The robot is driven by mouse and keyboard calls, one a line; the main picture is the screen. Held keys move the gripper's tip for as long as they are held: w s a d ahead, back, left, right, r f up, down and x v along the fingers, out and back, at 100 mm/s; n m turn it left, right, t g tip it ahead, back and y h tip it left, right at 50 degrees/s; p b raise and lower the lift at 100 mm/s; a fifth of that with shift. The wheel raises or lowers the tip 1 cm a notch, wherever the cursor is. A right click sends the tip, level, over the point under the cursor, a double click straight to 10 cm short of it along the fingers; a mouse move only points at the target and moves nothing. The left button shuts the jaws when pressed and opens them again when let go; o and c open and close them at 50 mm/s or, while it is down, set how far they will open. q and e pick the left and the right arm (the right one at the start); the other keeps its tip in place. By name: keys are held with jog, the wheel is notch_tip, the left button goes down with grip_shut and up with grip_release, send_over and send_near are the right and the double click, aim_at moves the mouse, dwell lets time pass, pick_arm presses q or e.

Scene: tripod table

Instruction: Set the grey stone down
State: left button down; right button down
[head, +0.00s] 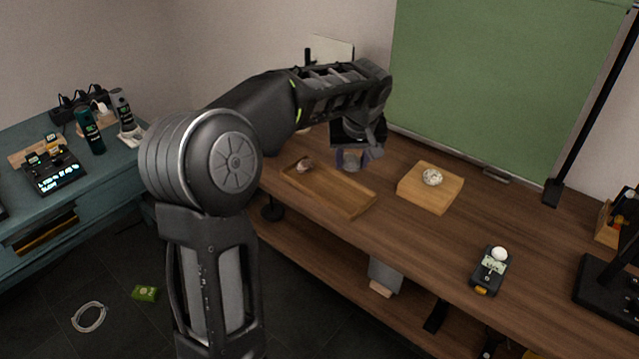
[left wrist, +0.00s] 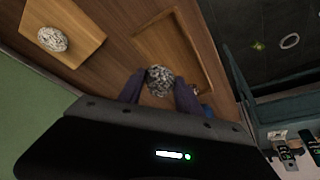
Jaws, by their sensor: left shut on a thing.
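My left gripper (head: 353,157) is over the table, between the tray and the wooden block and toward the back. In the left wrist view its two purple fingers (left wrist: 160,88) are shut on a grey speckled stone (left wrist: 159,76). The grey stone (head: 351,165) shows small below the fingers in the head view. I cannot tell whether it touches the table. A shallow wooden tray (head: 347,203) lies to the left and front of it, with a brownish stone (head: 304,164) at its far left end. My right gripper is out of view.
A pale speckled stone (head: 432,177) rests on a square wooden block (head: 448,195) to the right. A dark handheld device (head: 490,270) with a white ball-like top lies farther right. The tray's middle and the tabletop (head: 420,240) before the block are bare. A green panel (head: 490,80) stands behind.

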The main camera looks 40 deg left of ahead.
pick_arm(q)
jog(key=shift+w+d, duration=0.15)
jog(key=shift+d, duration=0.1)
jog(key=shift+a+f, duration=0.15)
jog(key=shift+f, duration=0.1)
send_over(349, 199)
jog(key=s+d, duration=0.1)
jog(key=shift+f+b, duration=0.3)
jog(key=shift+f, duration=1.9)
jog(key=shift+f, duration=2.5)
jog(key=shift+f+b, duration=0.25)
jog(key=shift+b, duration=0.2)
jog(key=c, duration=0.8)
grip_release()
jog(key=shift+r, duration=0.1)
jog(key=shift+r, duration=0.1)
